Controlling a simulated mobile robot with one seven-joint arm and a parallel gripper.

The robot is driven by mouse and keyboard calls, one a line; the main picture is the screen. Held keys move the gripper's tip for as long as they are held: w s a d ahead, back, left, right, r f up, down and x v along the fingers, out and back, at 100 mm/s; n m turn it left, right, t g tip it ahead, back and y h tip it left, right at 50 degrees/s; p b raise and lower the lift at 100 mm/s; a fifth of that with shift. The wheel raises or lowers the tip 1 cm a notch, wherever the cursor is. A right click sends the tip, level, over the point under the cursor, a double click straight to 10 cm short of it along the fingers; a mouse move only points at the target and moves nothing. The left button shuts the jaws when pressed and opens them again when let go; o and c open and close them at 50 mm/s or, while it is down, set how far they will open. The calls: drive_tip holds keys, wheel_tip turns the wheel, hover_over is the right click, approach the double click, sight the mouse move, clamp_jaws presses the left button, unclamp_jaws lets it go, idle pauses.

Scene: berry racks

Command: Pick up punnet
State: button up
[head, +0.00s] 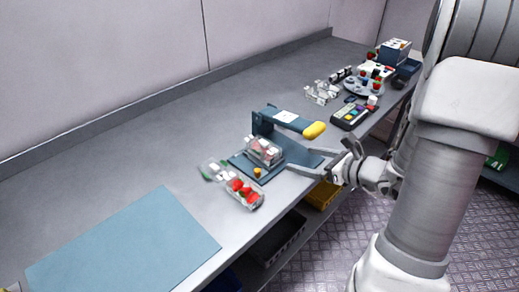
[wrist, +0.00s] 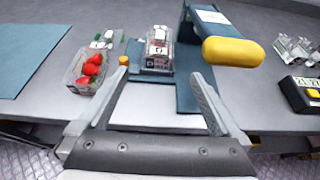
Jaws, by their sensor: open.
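A clear punnet (head: 264,150) with a printed label and reddish contents sits on the dark blue base plate of a device; it also shows in the wrist view (wrist: 158,52). A second clear punnet (head: 244,193), holding red strawberries, stands on the table to the left; it is also in the wrist view (wrist: 89,71). My gripper (wrist: 158,78) is open and empty, its fingers spread on the near side of the labelled punnet and apart from it. In the head view, my gripper (head: 304,160) reaches in from the right at the table's front edge.
The device's blue arm (wrist: 208,18) with a yellow handle (wrist: 233,51) overhangs at the right of the labelled punnet. A small orange knob (wrist: 124,60) is close by the left finger. A blue mat (head: 125,245) lies bare at left. A keypad device (head: 350,116) stands farther right.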

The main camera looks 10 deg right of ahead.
sight(269, 151)
drive_tip(key=x, duration=1.6)
drive_tip(key=shift+w+a+f+b, duration=0.1)
drive_tip(key=shift+a+b, duration=0.15)
drive_tip(key=shift+b, duration=0.15)
drive_tip(key=c, duration=1.4)
